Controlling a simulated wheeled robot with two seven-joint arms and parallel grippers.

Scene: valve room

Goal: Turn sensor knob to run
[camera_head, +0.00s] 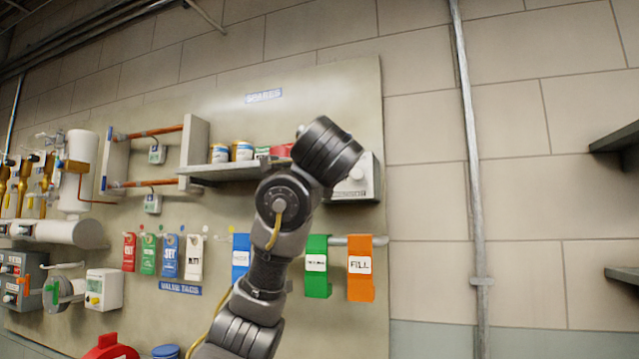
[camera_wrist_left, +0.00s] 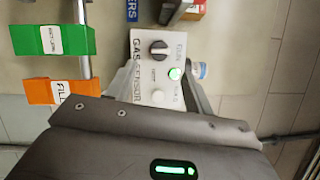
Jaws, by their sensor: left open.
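The gas sensor (camera_wrist_left: 139,68) is a pale box on the wall panel, seen close in the left wrist view. It has a dark round knob (camera_wrist_left: 159,49), a lit green lamp (camera_wrist_left: 175,73) and a white round part (camera_wrist_left: 157,97). The small labels by the knob are too blurred to read surely. My left gripper (camera_wrist_left: 160,78) is open, its fingers on either side of the box face and nothing between them gripped. In the head view the sensor (camera_head: 368,182) is partly hidden behind my left arm, which also hides the gripper. My right gripper is out of view.
A shelf (camera_head: 230,171) with cans adjoins the sensor on the left. Below, a rail holds green (camera_head: 318,281) and orange (camera_head: 360,285) tags; the orange FILL tag (camera_wrist_left: 62,91) is close to my gripper. A vertical pipe (camera_head: 470,150) runs right of the panel.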

